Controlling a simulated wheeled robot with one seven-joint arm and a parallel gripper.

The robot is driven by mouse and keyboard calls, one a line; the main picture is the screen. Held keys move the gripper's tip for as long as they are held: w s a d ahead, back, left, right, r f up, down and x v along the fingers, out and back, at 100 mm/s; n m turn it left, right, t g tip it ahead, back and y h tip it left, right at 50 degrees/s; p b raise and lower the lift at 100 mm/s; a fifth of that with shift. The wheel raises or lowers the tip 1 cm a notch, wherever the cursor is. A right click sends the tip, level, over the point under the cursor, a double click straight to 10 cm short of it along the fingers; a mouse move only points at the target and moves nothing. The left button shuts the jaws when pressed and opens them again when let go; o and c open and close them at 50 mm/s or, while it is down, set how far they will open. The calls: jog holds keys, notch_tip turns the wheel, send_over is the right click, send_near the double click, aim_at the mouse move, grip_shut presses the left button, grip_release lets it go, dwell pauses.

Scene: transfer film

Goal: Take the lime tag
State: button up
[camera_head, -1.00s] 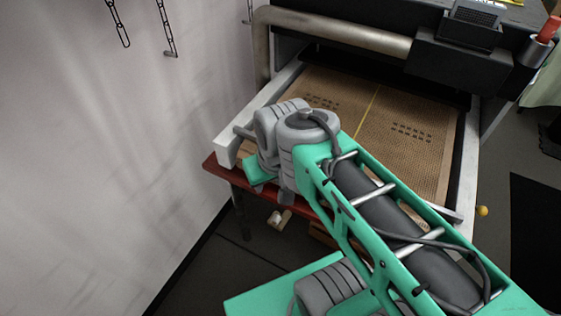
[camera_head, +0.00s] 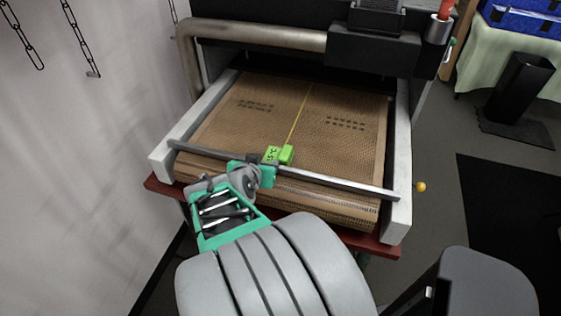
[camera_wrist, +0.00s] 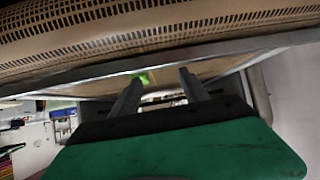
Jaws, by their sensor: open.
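The lime tag (camera_head: 286,154) lies near the front of the brown mesh conveyor belt (camera_head: 230,128), just behind the metal bar across its front. It has dark markings on its left part. In the wrist view a small patch of the lime tag (camera_wrist: 144,79) shows past my fingertips, partly hidden. My gripper (camera_head: 271,166) is at the front bar, just in front of the tag and close to it; contact cannot be told. In the wrist view my gripper (camera_wrist: 158,80) has its two fingers apart, with nothing seen held between them.
The metal bar (camera_head: 330,182) spans the belt's front between pale side rails (camera_head: 400,160). A dark machine housing with a thick pipe (camera_head: 260,38) stands behind. A wall with hanging chains is at left. The belt around the tag is clear.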

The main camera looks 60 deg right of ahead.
aim_at(284, 154)
jog(key=shift+m+g+h, duration=0.6)
jog(key=s+d, duration=0.3)
jog(key=shift+s+d+f, duration=0.1)
jog(key=shift+s, duration=0.2)
jog(key=x, duration=0.7)
jog(key=shift+w+d+p, duration=0.1)
jog(key=shift+w+p, duration=0.05)
jog(key=shift+p, duration=0.2)
jog(key=shift+r, duration=0.2)
jog(key=shift+c, duration=0.4)
grip_shut()
